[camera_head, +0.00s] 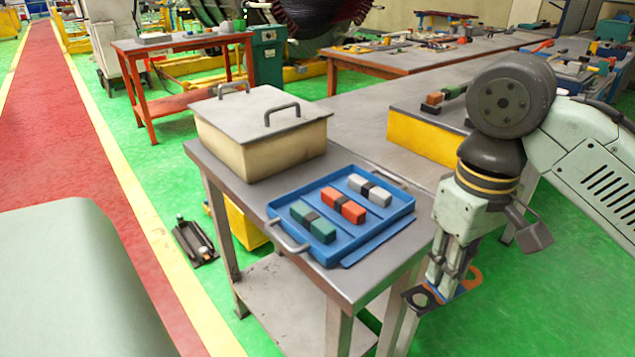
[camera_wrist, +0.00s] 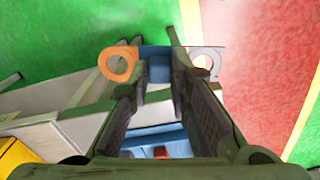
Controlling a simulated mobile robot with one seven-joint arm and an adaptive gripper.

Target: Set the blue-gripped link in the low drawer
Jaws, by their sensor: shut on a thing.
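The link shows a blue grip (camera_wrist: 155,58), an orange ring end (camera_wrist: 117,64) and a grey ring end (camera_wrist: 204,64) in the wrist view. My gripper (camera_head: 446,291) is shut on its blue middle, with a ring sticking out on each side. In the head view my gripper hangs tool-down, right of the table's front corner, with the link's orange end (camera_head: 471,278) to the right. I cannot make out a low drawer for certain; a yellow box-like part (camera_head: 243,222) shows below the tabletop, mostly hidden by the table.
A blue tray (camera_head: 335,171) with green, red and grey blocks lies on the metal table (camera_head: 222,183). A lidded beige box (camera_head: 262,140) stands behind it. A yellow-sided block (camera_head: 425,138) is on the bench at right. The lower shelf (camera_head: 290,300) looks mostly bare.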

